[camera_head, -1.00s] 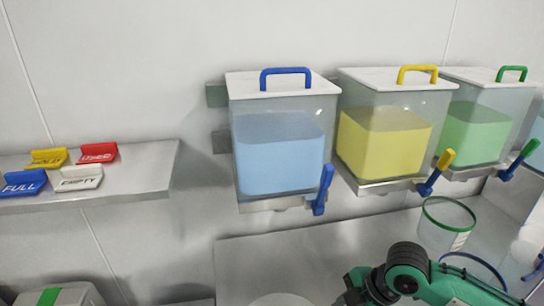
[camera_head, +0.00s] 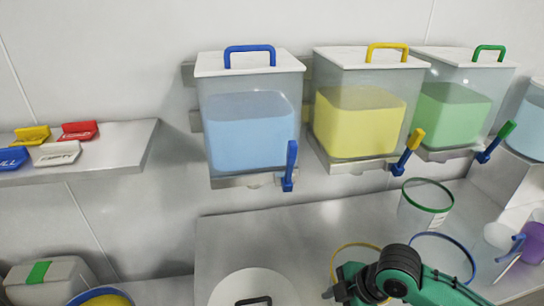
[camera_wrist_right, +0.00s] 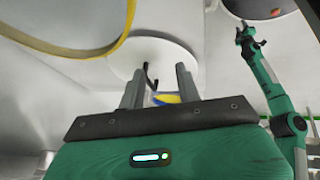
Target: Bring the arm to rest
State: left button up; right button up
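My right arm comes in from the bottom right of the head view. Its gripper (camera_head: 342,288) is low over the steel counter, beside a yellow-rimmed clear container (camera_head: 357,246). In the right wrist view the right gripper's two fingers (camera_wrist_right: 160,78) stand apart with nothing held between them. Beyond them is a round white lid (camera_wrist_right: 182,54) with a dark handle, apparently the white lid (camera_head: 228,289) at the bottom of the head view. My left arm shows at the right of the wrist view; its gripper (camera_wrist_right: 250,40) is small, its opening unclear. It is not visible in the head view.
Blue (camera_head: 248,130), yellow (camera_head: 358,120) and green (camera_head: 452,113) powder bins hang on the wall with levers. Green-rimmed (camera_head: 427,208) and blue-rimmed containers crowd the counter's right. A shelf (camera_head: 120,150) with coloured signs is at left. The counter's middle is fairly clear.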

jog(key=s+d+f+m+t+h, duration=0.1)
jog(key=s+d+f+m+h, duration=0.2)
jog(key=s+d+f+m, duration=0.4)
jog(key=s+d+f+m+h, duration=0.25)
jog(key=s+f+m, duration=0.25)
jog(key=s+m, duration=0.4)
notch_tip(320, 180, down, 30)
jog(key=m, duration=0.1)
jog(key=s+d+f+g, duration=0.2)
jog(key=s+d+f, duration=0.1)
jog(key=s+f, duration=1.6)
jog(key=shift+d+f, duration=0.2)
jog(key=shift+f, duration=0.05)
